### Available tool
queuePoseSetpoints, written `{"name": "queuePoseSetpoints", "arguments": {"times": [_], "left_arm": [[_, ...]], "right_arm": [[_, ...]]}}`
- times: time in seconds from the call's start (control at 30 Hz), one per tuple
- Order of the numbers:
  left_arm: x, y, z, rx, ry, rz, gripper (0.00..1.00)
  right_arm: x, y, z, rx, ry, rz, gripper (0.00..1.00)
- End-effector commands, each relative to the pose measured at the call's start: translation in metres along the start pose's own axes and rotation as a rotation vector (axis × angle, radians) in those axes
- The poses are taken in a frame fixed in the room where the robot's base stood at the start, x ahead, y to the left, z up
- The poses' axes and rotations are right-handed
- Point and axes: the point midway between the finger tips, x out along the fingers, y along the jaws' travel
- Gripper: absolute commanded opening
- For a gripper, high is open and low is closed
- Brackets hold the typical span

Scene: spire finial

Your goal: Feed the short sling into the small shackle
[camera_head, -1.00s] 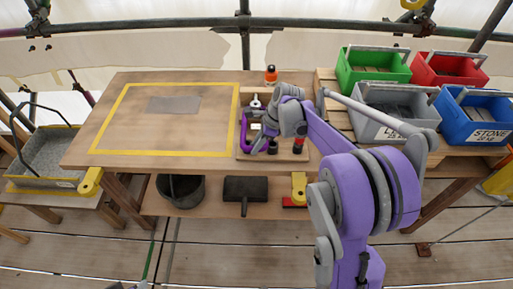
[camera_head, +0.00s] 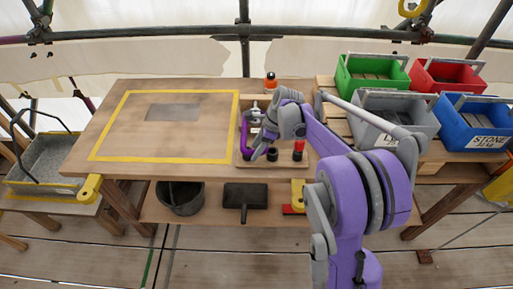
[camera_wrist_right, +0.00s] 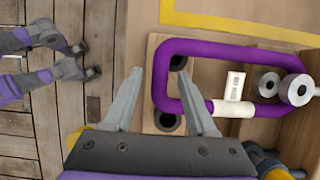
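The short sling is a purple loop with a white sleeve (camera_wrist_right: 185,47), lying in a wooden tray; its purple edge shows in the head view (camera_head: 245,136). My right gripper (camera_wrist_right: 161,64) is open and empty. In the wrist view its fingers point at the left end of the loop, with the right finger overlapping the purple strand; I cannot tell if it touches. Silver round-ended metal parts, apparently the small shackle (camera_wrist_right: 297,90), lie at the loop's right end. In the head view my right arm partly hides the tray. My left gripper is not seen.
The tray (camera_head: 297,162) also holds dark and red-topped round pieces. An orange bottle (camera_head: 270,83) stands behind it. Green, red, grey and blue bins (camera_head: 478,122) stand to the right.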

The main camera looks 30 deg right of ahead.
Motion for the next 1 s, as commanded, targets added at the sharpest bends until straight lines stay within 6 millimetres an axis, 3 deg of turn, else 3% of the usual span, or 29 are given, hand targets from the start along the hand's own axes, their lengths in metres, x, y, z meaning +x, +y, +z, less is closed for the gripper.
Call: {"name": "queuePoseSetpoints", "arguments": {"times": [0.37, 0.8, 1.0], "left_arm": [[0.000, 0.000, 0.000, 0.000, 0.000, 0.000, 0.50], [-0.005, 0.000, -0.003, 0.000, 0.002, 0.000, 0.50], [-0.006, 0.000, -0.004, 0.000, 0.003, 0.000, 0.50]], "right_arm": [[-0.005, 0.000, 0.000, 0.001, 0.000, 0.000, 0.61], [-0.084, 0.000, 0.000, 0.002, 0.000, 0.000, 0.61], [-0.105, 0.000, 0.000, 0.000, 0.000, 0.000, 0.61]]}}
